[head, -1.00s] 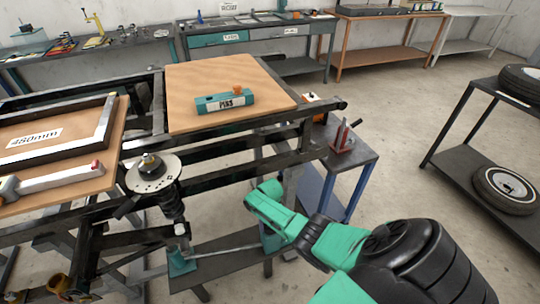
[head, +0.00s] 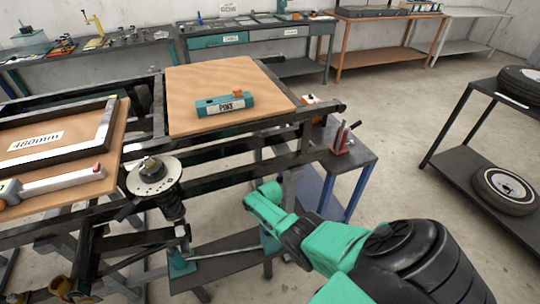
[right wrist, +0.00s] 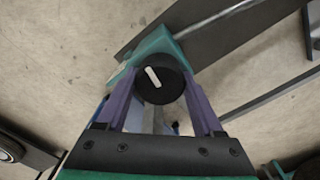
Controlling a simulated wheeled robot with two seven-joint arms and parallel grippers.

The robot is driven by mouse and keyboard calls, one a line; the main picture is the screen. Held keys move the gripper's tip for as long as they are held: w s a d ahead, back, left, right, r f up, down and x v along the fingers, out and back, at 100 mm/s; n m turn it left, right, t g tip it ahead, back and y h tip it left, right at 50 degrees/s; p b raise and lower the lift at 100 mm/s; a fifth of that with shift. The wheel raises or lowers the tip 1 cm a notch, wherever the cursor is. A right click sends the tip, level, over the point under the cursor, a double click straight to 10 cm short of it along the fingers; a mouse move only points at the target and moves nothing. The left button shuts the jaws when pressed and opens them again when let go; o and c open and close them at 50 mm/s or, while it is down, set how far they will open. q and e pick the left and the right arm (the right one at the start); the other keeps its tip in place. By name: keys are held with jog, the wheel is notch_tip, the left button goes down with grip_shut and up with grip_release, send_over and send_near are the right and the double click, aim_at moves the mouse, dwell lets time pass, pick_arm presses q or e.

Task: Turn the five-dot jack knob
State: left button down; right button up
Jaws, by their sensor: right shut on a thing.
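In the right wrist view a round black knob (right wrist: 155,91) with a white pointer bar sits on a teal jack body (right wrist: 153,47). The purple fingers of my right gripper (right wrist: 160,79) are on either side of the knob, closed on it. The pointer bar is tilted in that view. In the head view the teal jack (head: 269,240) is partly behind my right wrist, at the right end of a dark low platform. The knob and fingertips are hidden there. No dot marks are legible. My left gripper is out of view.
A second teal jack (head: 180,264) stands at the platform's left end, below a spring strut with a round metal plate (head: 154,176). A metal rod (head: 225,251) runs between the jacks. A small dark cart (head: 350,160) with a red tool stands behind my right arm.

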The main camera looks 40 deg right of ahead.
dwell(0.4)
jog(key=o, duration=1.4)
notch_tip(320, 180, up, 8)
jog(key=p, duration=0.5)
jog(key=shift+f+p, duration=0.15)
jog(key=shift+p, duration=0.15)
notch_tip(320, 180, up, 7)
jog(key=shift+f+p, duration=0.1)
jog(key=shift+p, duration=0.7)
